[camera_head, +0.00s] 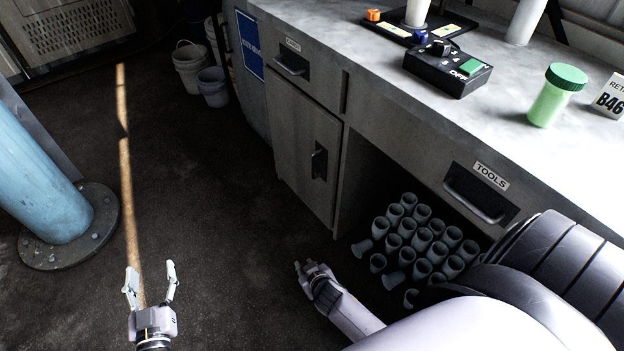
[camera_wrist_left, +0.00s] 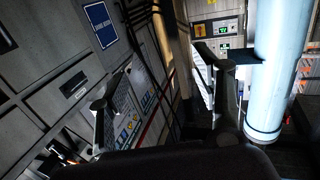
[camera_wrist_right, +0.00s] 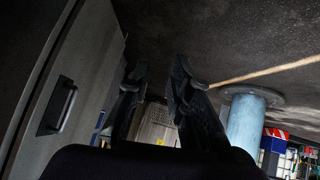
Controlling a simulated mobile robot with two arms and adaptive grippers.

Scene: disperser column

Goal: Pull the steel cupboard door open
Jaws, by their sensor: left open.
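The grey steel cupboard door (camera_head: 300,135) is in the bench front, left of the open bay, and looks shut and flush in the head view. Its dark upright handle (camera_head: 319,161) is near the door's right edge. In the right wrist view a door panel (camera_wrist_right: 85,60) with a dark handle (camera_wrist_right: 58,106) is at the left. My right gripper (camera_head: 301,267) is low in front of the bench, apart from the door; its fingers stand apart and empty. My left gripper (camera_head: 149,272) is open and empty over the floor, well left of the door.
Another drawer (camera_head: 292,62) is above the door. A blue column (camera_head: 35,180) stands at the left and buckets (camera_head: 192,68) at the back. The floor before the door is clear.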

